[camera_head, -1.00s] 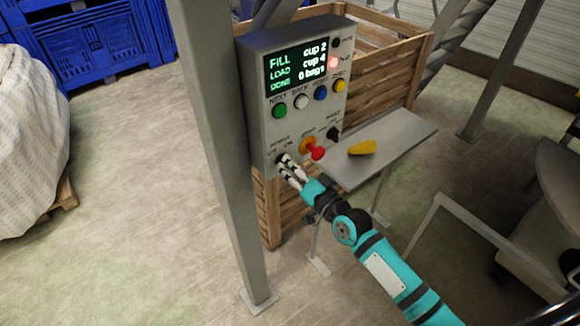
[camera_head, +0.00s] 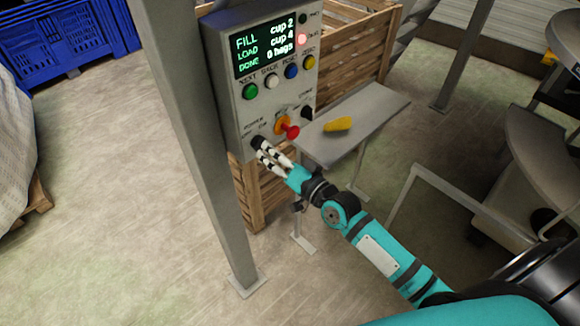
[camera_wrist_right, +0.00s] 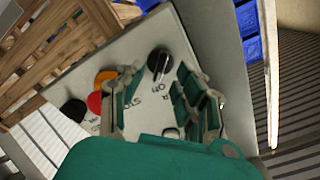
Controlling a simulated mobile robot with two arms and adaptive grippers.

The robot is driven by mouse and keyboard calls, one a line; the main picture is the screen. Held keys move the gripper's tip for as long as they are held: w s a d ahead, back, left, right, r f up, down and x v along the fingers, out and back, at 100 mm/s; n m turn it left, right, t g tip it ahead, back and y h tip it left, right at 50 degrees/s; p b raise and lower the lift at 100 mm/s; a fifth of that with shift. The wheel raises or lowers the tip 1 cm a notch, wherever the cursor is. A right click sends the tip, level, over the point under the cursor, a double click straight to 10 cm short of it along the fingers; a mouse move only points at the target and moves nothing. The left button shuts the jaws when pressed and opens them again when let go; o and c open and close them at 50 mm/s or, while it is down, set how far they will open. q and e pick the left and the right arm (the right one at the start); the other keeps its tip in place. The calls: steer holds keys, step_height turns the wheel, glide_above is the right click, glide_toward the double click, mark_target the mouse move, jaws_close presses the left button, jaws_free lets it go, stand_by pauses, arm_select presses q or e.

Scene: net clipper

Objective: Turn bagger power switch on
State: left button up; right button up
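The bagger control panel (camera_head: 221,113) is a grey box on a steel post, with a lit screen. Its power switch (camera_head: 257,141) is a black round knob at the lower left, under the word POWER with OFF and ON marks. The knob also shows in the right wrist view (camera_wrist_right: 159,61). My right gripper (camera_head: 265,152) is open at the knob. In the right wrist view the two fingers (camera_wrist_right: 161,78) stand apart on either side of the knob's near edge; I cannot tell whether they touch it. My left gripper is out of view.
A red button on an orange base (camera_head: 285,128) and another black knob (camera_head: 307,112) sit right of the switch. A grey shelf (camera_head: 370,118) with a yellow object (camera_head: 338,124) juts out nearby. A wooden crate (camera_head: 358,57) stands behind; the steel post (camera_head: 190,130) is left.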

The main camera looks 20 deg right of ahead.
steer(key=v, duration=0.9)
steer(key=shift+s, duration=0.15)
